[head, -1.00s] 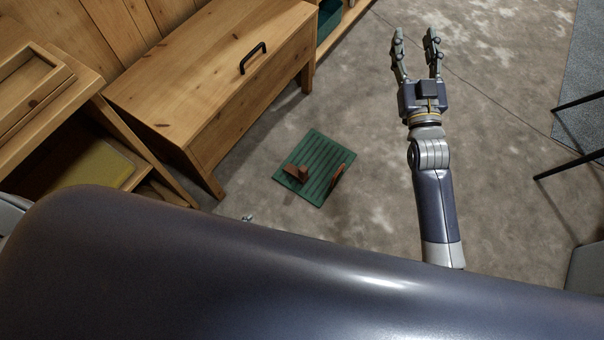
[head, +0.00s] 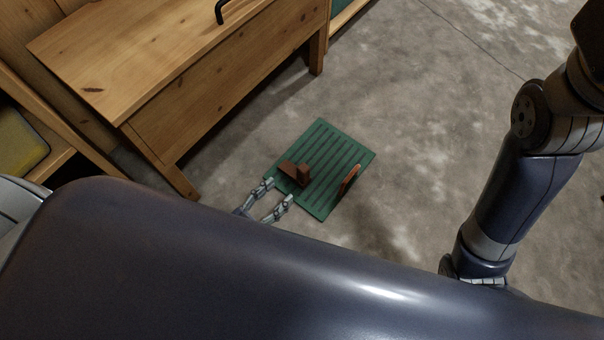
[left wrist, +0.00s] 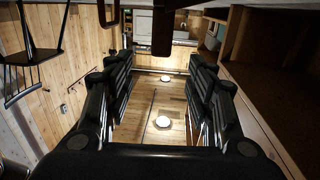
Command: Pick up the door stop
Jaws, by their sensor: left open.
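A green ribbed mat (head: 325,150) lies on the floor with two brown pieces on it. One is a low brown piece with a raised block (head: 297,171), near the mat's left corner. The other is a thin reddish-brown upright piece (head: 350,180) near the right edge. I cannot tell for sure which is the door stop. My left gripper (head: 278,192) is open and empty, its fingertips at the mat's near-left edge, just short of the block piece. In the left wrist view a dark brown shape (left wrist: 162,34) shows ahead between the open fingers (left wrist: 160,62). My right gripper is out of view.
A wooden chest (head: 225,90) with a black handle (head: 220,12) stands left of the mat. A shelf with a yellow item (head: 20,145) is at far left. My right arm is at right. Bare concrete floor (head: 430,120) lies beyond and right of the mat.

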